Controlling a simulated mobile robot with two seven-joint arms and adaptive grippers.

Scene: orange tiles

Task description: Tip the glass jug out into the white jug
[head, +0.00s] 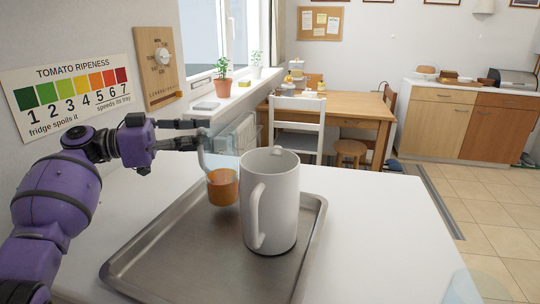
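The glass jug (222,187) is clear and holds orange liquid in its lower part. It stands upright at the back of the metal tray (150,262), with its pale handle on the left. The larger white jug (272,205) stands upright on the tray, to the right and nearer, with its handle toward me. My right gripper is out of view.
The white table (375,240) is clear to the right of the tray, apart from a faint see-through shape (470,288) at the lower right edge. The wall with a tomato chart (72,92) and a wooden board (158,68) is close on the left.

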